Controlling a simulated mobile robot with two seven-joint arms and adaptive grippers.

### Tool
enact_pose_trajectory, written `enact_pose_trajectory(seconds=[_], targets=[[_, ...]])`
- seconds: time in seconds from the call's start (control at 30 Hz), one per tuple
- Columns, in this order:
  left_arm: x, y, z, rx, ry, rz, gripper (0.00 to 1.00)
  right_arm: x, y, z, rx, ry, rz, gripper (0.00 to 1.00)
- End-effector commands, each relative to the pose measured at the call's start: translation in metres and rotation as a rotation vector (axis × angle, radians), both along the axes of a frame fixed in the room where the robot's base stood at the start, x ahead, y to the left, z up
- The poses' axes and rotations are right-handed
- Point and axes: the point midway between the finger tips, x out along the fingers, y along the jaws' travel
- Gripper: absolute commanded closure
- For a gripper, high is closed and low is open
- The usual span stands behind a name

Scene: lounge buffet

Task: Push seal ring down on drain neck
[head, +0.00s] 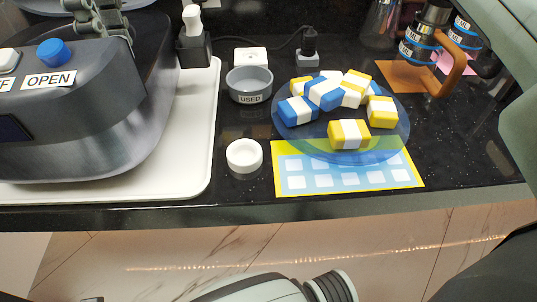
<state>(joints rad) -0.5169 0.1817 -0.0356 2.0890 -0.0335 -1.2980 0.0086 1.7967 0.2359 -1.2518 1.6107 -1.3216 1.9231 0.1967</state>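A grey machine (90,120) with an OPEN label and a blue round knob (53,53) stands at the left. I cannot clearly pick out a seal ring or a drain neck. A small white round piece with a raised rim (244,156) lies on the dark counter right of the machine; I cannot tell if it is a ring or a dish. My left gripper (103,22) shows as grey linkage behind the machine's top at the upper left. Its fingertips are cut off or hidden, so its opening is unclear. My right gripper is out of view.
A white tray (205,140) lies under the machine. A grey USED bowl (249,85), a blue plate (285,133) of wrapped blocks and a yellow-blue mat (345,180) are to the right. The counter's front edge (250,214) is near.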

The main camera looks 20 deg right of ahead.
Motion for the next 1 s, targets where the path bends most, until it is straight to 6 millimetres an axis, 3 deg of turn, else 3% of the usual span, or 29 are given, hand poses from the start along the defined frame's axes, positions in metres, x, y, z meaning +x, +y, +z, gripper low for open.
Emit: enact_pose_trajectory(seconds=[0.77,0.8,1.0], targets=[[0.000,-0.001,-0.010,-0.002,0.001,0.001,0.00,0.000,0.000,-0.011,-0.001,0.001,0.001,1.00],[0.000,-0.001,-0.009,-0.002,0.001,0.001,0.00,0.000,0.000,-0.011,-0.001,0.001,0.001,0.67],[0.000,-0.001,-0.009,-0.002,0.001,0.001,0.00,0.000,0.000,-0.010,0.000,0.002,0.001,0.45]])
